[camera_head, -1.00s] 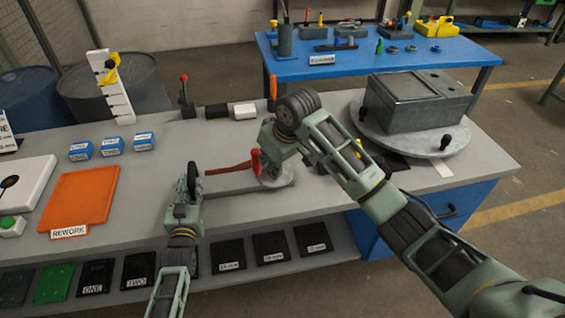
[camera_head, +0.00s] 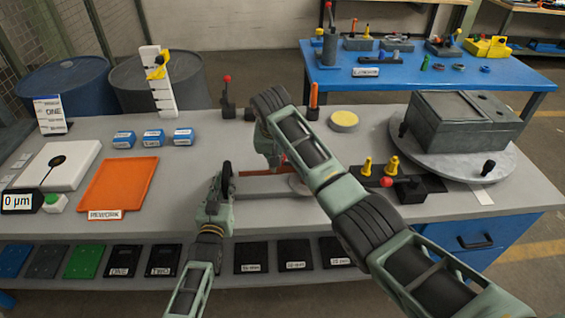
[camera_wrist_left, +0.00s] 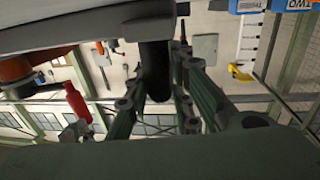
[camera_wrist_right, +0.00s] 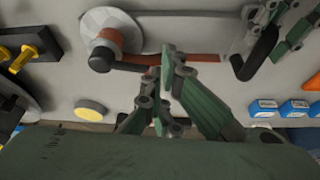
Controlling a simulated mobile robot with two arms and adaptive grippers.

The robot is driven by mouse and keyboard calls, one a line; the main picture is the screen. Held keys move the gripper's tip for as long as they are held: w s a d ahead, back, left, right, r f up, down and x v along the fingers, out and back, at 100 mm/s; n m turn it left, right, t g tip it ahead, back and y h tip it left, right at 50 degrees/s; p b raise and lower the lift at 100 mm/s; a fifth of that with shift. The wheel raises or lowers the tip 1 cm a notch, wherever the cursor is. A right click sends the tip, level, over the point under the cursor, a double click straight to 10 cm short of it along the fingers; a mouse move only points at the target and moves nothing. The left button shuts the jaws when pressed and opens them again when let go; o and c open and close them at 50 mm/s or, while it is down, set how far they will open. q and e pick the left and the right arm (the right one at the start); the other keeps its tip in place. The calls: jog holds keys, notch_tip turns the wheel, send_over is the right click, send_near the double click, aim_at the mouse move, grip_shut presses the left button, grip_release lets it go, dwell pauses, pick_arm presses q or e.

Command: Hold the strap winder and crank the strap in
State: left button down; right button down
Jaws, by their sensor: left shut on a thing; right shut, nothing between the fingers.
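The strap winder (camera_wrist_right: 108,22) shows in the right wrist view as a pale round plate with a brown spool and a black crank arm (camera_wrist_right: 130,66). A brown strap (camera_head: 258,173) runs left from it to a black upright grip (camera_head: 227,172). My left gripper (camera_head: 222,185) is shut on that black grip, also seen in the left wrist view (camera_wrist_left: 155,70). A red knob (camera_wrist_left: 76,103) stands near the spool there. My right gripper (camera_wrist_right: 160,75) is shut and empty, close to the crank arm. My right arm hides most of the winder in the head view.
A yellow-topped disc (camera_head: 343,121) and a black block with yellow and red knobs (camera_head: 405,185) lie right of the winder. A grey box (camera_head: 465,122) sits on a round plate farther right. An orange rework mat (camera_head: 118,185) lies left.

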jog(key=shift+w+a, duration=0.2)
jog(key=shift+w, duration=0.5)
jog(key=shift+w+a, duration=0.2)
jog(key=shift+w, duration=0.5)
jog(key=shift+a, duration=0.1)
